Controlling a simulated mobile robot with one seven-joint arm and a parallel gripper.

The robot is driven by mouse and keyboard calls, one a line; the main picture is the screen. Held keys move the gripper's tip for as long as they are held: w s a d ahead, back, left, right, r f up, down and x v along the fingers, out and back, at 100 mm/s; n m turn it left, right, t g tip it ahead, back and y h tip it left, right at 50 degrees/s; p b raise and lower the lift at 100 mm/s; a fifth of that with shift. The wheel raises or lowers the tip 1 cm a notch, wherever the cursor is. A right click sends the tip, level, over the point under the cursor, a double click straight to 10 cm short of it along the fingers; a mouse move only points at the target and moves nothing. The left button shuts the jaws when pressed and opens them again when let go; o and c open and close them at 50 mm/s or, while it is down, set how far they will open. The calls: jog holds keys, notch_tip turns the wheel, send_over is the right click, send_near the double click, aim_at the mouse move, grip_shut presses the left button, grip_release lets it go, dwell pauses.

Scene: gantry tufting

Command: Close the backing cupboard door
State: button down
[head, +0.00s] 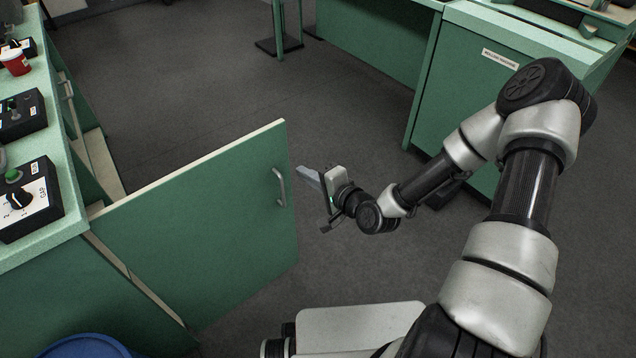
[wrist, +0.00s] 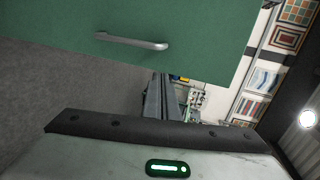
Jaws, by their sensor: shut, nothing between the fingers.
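A green cupboard door (head: 200,225) stands swung open from the left bench, sticking out over the floor. Its metal bar handle (head: 280,187) is near the free edge. My gripper (head: 302,174) is just right of that free edge, at about handle height, shut and empty. In the wrist view the door (wrist: 200,20) fills the top, with its handle (wrist: 132,41) above the shut fingers (wrist: 161,98). The fingers appear apart from the door and handle; the exact gap is hard to tell. The cupboard's inside is mostly hidden behind the door.
A blue round container (head: 85,347) is at the bottom left. A green cabinet (head: 470,85) with a label stands at the right. Grey floor (head: 200,70) between the benches is clear.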

aim_at(286, 159)
jog(key=x, duration=0.2)
jog(key=r+x, duration=0.1)
jog(key=x, duration=0.2)
jog(key=shift+w+a+b, duration=0.15)
jog(key=shift+w+b, duration=0.05)
jog(key=shift+b, duration=0.2)
jog(key=shift+w, duration=0.1)
